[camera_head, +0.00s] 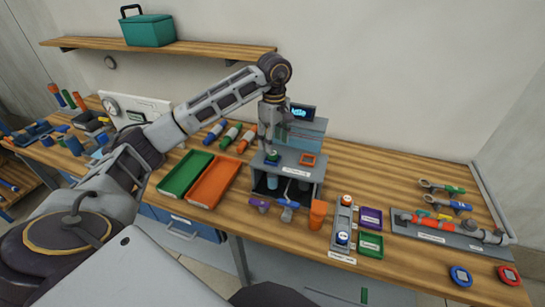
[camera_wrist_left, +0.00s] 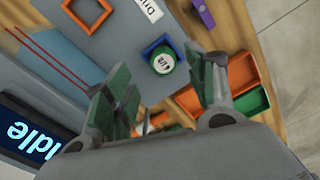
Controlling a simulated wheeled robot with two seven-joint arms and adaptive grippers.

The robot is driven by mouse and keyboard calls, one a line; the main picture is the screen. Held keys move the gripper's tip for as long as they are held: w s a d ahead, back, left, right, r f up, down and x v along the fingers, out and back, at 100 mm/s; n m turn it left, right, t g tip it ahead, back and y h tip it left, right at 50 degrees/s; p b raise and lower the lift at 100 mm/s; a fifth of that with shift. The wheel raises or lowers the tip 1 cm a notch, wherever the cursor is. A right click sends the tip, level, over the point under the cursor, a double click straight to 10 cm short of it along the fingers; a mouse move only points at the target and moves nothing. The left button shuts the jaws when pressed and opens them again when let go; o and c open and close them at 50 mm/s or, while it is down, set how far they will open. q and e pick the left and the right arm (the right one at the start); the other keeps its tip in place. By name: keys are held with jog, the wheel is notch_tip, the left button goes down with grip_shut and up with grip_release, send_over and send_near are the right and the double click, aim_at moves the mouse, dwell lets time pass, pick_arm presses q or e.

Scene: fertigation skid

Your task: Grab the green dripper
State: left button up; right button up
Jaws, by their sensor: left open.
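The green dripper (camera_wrist_left: 163,63) is a small round piece with a pale, marked top. It sits in or against a blue square frame (camera_wrist_left: 150,48) on the grey top of the skid (camera_head: 290,160). In the head view the dripper (camera_head: 271,158) shows small, just under my left gripper (camera_head: 270,148). In the wrist view my left gripper (camera_wrist_left: 165,88) is open, with its green-padded fingers apart and the dripper beyond and between their tips. No contact shows. My right gripper is not in view.
An orange square frame (camera_head: 307,159) lies to the right on the skid top. A lit display (camera_head: 301,112) stands behind. Green (camera_head: 186,174) and orange (camera_head: 214,182) trays lie left of the skid. An orange cylinder (camera_head: 318,214) and a grey holder (camera_head: 343,227) stand right of it.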

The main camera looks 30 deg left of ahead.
aim_at(273, 157)
pick_arm(q)
jog(key=shift+s+a+f+p, duration=0.1)
jog(key=shift+s+f+p, duration=0.1)
jog(key=shift+f, duration=0.5)
jog(key=shift+s+a+f+p, duration=0.1)
jog(key=shift+f+p, duration=0.1)
jog(key=shift+f, duration=0.45)
jog(key=shift+w+f, duration=0.1)
jog(key=shift+f, duration=1)
jog(key=c, duration=0.8)
